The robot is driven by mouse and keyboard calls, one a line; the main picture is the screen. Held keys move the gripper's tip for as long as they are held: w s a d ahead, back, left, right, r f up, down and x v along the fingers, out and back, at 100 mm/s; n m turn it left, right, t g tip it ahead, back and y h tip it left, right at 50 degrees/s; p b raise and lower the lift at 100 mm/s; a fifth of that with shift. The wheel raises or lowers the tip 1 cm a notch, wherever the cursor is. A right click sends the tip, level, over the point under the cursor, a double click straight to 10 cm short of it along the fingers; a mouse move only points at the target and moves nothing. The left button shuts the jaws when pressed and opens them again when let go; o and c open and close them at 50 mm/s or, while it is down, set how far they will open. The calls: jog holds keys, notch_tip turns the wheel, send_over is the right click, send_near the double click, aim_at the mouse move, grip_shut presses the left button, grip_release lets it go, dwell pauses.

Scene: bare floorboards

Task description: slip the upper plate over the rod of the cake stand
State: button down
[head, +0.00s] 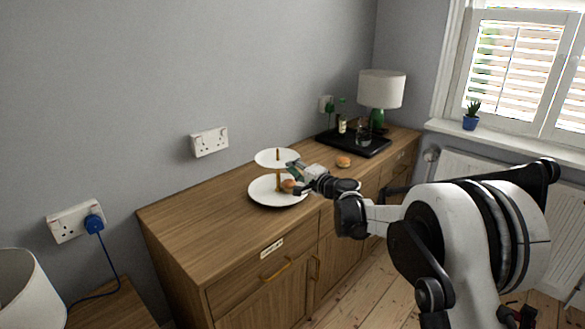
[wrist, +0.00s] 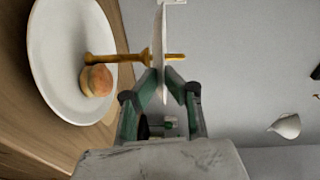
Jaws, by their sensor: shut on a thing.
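The cake stand's white lower plate (head: 262,196) rests on the wooden sideboard, with its gold rod (wrist: 110,58) rising from the middle. The white upper plate (head: 268,158) is level above it; in the wrist view the upper plate (wrist: 161,40) is edge-on. The rod's tip (wrist: 176,57) shows above the upper plate and its flared collar below, so the plate appears to be around the rod, just above the collar. My gripper (head: 293,166) is shut on the plate's right rim; its green fingers (wrist: 162,82) pinch it. The hole itself is hidden.
A bun (wrist: 96,80) sits on the lower plate beside the rod, below my gripper. Another bun (head: 343,160) lies on the sideboard (head: 190,225). A black tray (head: 352,146) with bottles and a lamp (head: 381,90) stand farther right. The sideboard's left end is clear.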

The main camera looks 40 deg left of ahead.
jog(key=shift+f, duration=0.35)
jog(key=c, duration=1.8)
grip_release()
jog(key=v, duration=1.2)
jog(key=shift+r, duration=0.1)
